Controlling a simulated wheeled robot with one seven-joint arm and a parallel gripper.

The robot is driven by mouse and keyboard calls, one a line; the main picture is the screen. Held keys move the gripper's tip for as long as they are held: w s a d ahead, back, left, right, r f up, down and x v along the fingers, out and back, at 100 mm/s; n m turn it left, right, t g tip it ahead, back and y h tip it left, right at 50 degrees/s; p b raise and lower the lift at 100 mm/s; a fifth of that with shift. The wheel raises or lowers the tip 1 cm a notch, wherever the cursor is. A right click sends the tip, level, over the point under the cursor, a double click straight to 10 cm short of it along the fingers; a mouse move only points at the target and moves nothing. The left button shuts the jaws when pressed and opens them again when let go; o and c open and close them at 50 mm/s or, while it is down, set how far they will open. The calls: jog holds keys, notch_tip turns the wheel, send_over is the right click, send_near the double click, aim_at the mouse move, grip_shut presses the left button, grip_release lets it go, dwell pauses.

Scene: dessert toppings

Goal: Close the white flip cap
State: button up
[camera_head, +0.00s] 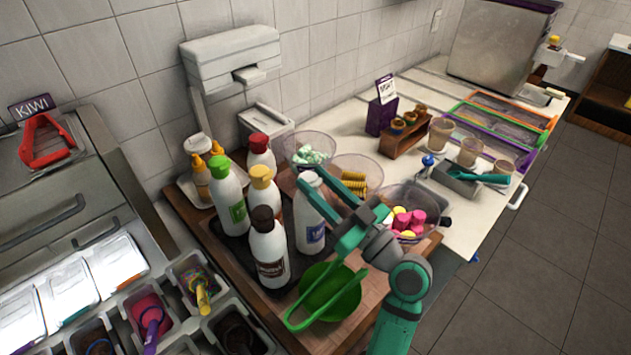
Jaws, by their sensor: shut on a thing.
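A white bottle (308,222) with a blue label stands upright among other bottles on a dark tray. Its white flip cap (310,177) is at the top, partly hidden by my gripper, and I cannot tell whether its lid is open or shut. My teal gripper (322,187) reaches in from the right at the height of the cap. Its fingers are shut at the cap, though the exact contact is small and partly hidden.
Bottles with green (220,166), red (258,142), yellow (262,177) and brown caps (263,217) stand close on the left. A green bowl-like item (330,292) lies in front, below my arm. Clear bowls of toppings (356,170) stand behind and right. Topping bins line the lower left.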

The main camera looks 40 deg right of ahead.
jog(key=o, duration=1)
jog(key=shift+o, duration=0.2)
jog(key=a+v, duration=0.1)
jog(key=v, duration=1)
jog(key=shift+d, duration=0.5)
jog(key=shift+w+a, duration=0.1)
jog(key=shift+w, duration=0.05)
